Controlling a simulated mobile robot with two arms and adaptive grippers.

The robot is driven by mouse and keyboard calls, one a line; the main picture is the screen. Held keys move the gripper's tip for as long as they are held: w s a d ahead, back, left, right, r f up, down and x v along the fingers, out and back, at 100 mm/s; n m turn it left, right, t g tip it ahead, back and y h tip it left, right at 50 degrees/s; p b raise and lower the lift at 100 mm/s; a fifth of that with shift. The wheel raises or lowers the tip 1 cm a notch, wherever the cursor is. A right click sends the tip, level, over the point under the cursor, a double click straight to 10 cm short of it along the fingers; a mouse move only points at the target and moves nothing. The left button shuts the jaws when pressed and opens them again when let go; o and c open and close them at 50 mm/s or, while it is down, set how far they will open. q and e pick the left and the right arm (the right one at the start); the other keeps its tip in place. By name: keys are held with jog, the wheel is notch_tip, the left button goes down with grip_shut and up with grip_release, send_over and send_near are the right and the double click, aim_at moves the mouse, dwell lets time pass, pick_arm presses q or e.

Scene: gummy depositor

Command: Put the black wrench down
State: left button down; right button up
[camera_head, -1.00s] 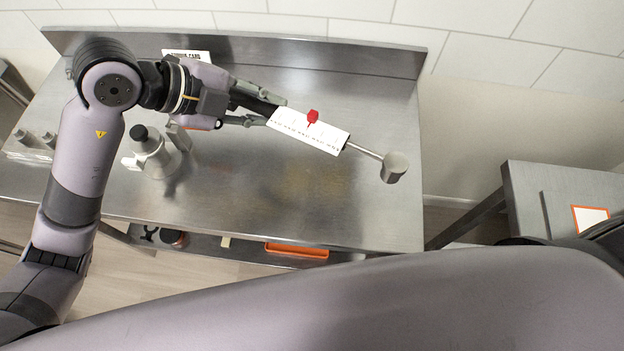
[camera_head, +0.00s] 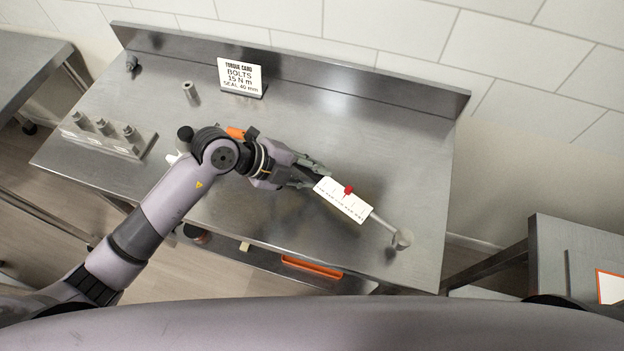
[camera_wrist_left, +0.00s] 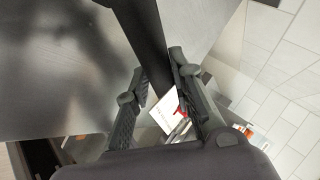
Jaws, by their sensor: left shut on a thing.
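The black wrench has a dark handle, a white scale plate (camera_head: 343,200) with a red pointer (camera_head: 349,190), and a grey shaft with a round metal head (camera_head: 402,239). My left gripper (camera_head: 312,174) is shut on the handle. The head points toward the front right part of the steel table (camera_head: 330,110). It looks low over the top; I cannot tell if it touches. In the left wrist view the black handle (camera_wrist_left: 146,40) runs between the fingers, and part of the white plate (camera_wrist_left: 162,112) shows below. My right gripper is not in view.
A torque card (camera_head: 240,77) stands at the back. A metal block with several sockets (camera_head: 108,136) is at the left. A small metal cylinder (camera_head: 190,92) stands near the card. An orange item (camera_head: 235,133) is partly hidden by my arm. The table's back right is clear.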

pick_arm(q)
jog(key=shift+f, duration=1.85)
jog(key=c, duration=1.4)
grip_release()
jog(key=shift+f, duration=0.15)
jog(key=shift+a+r, duration=0.2)
jog(key=shift+r, duration=0.05)
jog(key=b+v, duration=0.2)
jog(key=v, duration=0.9)
jog(key=shift+a+r, duration=0.2)
